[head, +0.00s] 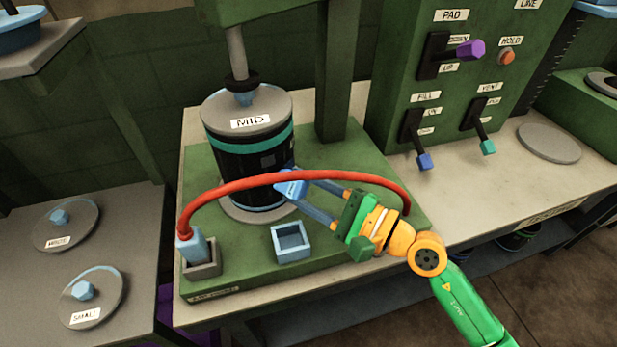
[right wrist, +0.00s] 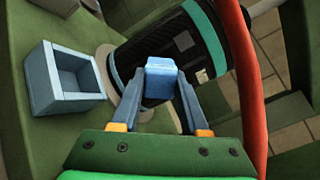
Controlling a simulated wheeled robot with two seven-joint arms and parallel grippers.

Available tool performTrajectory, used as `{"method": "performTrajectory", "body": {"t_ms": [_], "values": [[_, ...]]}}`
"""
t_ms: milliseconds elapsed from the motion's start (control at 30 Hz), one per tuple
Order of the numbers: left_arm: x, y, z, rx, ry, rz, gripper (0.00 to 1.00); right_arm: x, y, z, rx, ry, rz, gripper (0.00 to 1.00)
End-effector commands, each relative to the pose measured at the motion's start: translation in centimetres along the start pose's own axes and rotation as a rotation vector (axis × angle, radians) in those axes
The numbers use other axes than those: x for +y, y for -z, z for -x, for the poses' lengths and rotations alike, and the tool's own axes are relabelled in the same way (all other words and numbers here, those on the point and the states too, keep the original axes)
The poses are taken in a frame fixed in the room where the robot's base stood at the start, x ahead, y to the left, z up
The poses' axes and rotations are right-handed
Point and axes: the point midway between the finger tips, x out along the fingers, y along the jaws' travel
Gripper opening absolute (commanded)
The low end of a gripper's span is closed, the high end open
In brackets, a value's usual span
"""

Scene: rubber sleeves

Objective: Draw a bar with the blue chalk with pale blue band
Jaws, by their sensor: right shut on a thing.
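My right gripper (head: 292,187) is shut on a small blue block, the chalk (right wrist: 161,80), which sits between its fingertips. A paler top face shows on the chalk in the right wrist view, but I cannot make out a band for sure. The chalk is close in front of the black sleeve (head: 228,150), and I cannot tell whether it touches. The sleeve stands upright with a teal band near its top and a grey lid marked MID (head: 250,122). A grey patch shows on its side. My left gripper is not in view.
A red hose (head: 290,175) arches across the sleeve's front from a blue plug in a grey socket (head: 203,270). An empty pale blue open box (head: 292,255) sits on the green base. A lever panel (head: 455,75) stands right. Lids marked WHITE and SMALL lie left.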

Motion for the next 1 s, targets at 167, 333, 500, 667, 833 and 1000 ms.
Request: {"method": "performTrajectory", "body": {"t_ms": [167, 333, 500, 667, 833, 1000], "values": [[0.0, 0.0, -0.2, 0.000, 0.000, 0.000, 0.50, 0.1, 0.2, 0.2, 0.001, 0.000, 0.000, 0.00], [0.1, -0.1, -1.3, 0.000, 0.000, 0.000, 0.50, 0.3, 0.4, 2.5, 0.003, -0.001, 0.000, 0.00], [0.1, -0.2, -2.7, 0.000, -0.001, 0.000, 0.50, 0.4, 0.5, 4.8, 0.004, 0.000, 0.001, 0.00], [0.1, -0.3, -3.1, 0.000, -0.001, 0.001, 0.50, 0.2, 0.2, 6.0, 0.001, -0.001, 0.000, 0.00], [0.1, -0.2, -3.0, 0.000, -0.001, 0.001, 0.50, 0.0, 0.1, 6.0, 0.000, -0.001, -0.001, 0.00], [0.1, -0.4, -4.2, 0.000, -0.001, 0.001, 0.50, 0.4, 0.6, 7.0, 0.004, 0.002, 0.001, 0.00]]}}
